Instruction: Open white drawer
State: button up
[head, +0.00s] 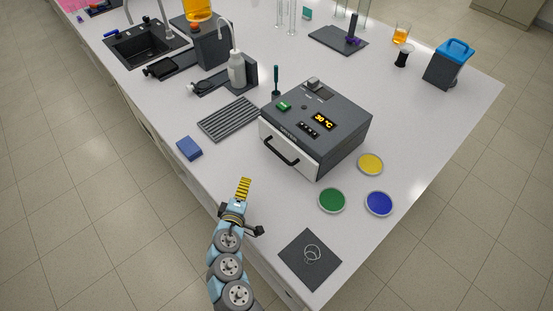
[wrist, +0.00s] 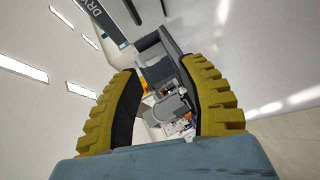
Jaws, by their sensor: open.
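The white drawer (head: 284,153) is the front of a dark grey box device (head: 318,118) with an orange temperature display, standing on the white bench. The drawer front looks flush with the box, so it appears shut. A black bar handle (head: 279,151) runs across it. My gripper (head: 244,187) is near the bench's front-left edge, below and left of the handle and apart from it. In the wrist view, its two yellow ridged fingers (wrist: 160,100) are spread apart with nothing between them. Part of the white drawer front and dark handle seem to show at the wrist view's upper left.
A blue block (head: 189,148) and a grey ridged rack (head: 228,119) lie left of the device. Yellow (head: 370,164), green (head: 331,200) and blue (head: 378,203) dishes lie to its right. A dark mat (head: 302,266) with rings lies at the front corner.

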jog(key=d+r+m+h+b, duration=0.1)
jog(key=d+h+b, duration=0.1)
jog(key=d+h, duration=0.15)
send_near(278, 153)
jog(key=shift+m+g+h, duration=0.25)
jog(key=shift+m+g, duration=0.05)
jog(key=x, duration=0.4)
jog(key=shift+w+a+f+p, duration=0.15)
jog(key=shift+w+f+p, duration=0.05)
jog(key=shift+p, duration=0.2)
jog(key=shift+b+x, duration=0.4)
jog(key=shift+x, duration=2.55)
grip_shut()
